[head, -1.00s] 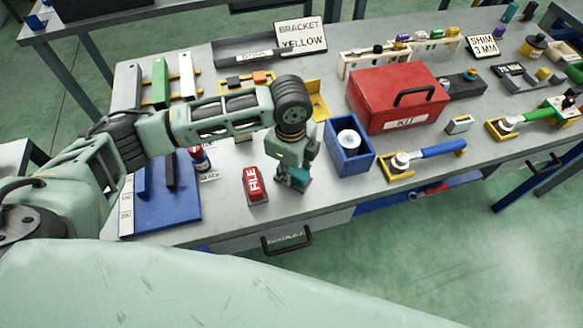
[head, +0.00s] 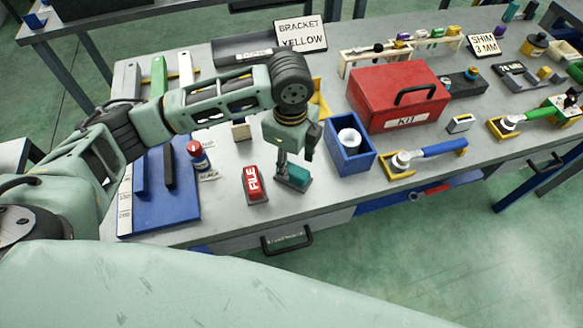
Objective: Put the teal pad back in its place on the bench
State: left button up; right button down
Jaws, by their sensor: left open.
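The teal pad (head: 298,174) lies on the grey bench (head: 226,222) near its front edge, in or on a small dark base. It is right of the red block marked FILE and left of the blue open box. My left gripper (head: 293,159) points down just above the pad with its fingers apart. One finger reaches down close to the pad's left side; I cannot tell whether it touches. My right gripper is not in view.
The red FILE block (head: 254,184) stands close on the left. The blue box (head: 348,153) with a white roll stands on the right, and the red KIT case (head: 398,98) behind it. A blue board (head: 165,207) lies at the left. The bench front beside the pad is bare.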

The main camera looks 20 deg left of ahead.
aim_at(291, 168)
pick_arm(q)
notch_tip(291, 168, up, 8)
jog(key=b, duration=0.1)
jog(key=shift+f, duration=0.1)
dwell(0.4)
